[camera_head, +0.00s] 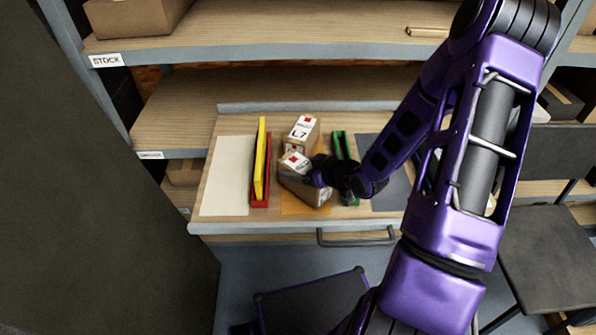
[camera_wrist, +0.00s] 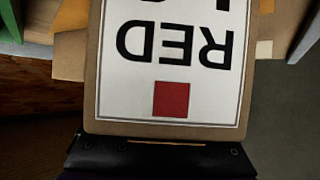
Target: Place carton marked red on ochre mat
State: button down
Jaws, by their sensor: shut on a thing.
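A brown carton (camera_head: 304,187) with a white label is in my gripper (camera_head: 313,177), tilted, over or on the ochre mat in the head view. In the wrist view the carton (camera_wrist: 92,72) fills the middle, and its label reads "RED" with a red square. The ochre mat (camera_head: 291,206) shows only in part, at the carton's left and lower edge. My gripper's dark fingers are partly hidden by the carton and wrist. Whether the carton touches the mat cannot be told.
A second carton marked L7 (camera_head: 301,134) stands just behind. A yellow panel (camera_head: 261,158) and red strip (camera_head: 262,195) stand left, a green strip (camera_head: 346,165) right. A white mat (camera_head: 229,175) and grey mat (camera_head: 388,188) lie on either side. A shelf (camera_head: 300,84) rises behind.

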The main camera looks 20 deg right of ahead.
jog(key=shift+f, duration=0.35)
jog(key=shift+f, duration=0.15)
grip_release()
jog(key=shift+r, duration=0.25)
jog(key=p+v, duration=0.2)
jog(key=v, duration=0.9)
jog(key=shift+s+d, duration=0.25)
jog(key=shift+s, duration=0.15)
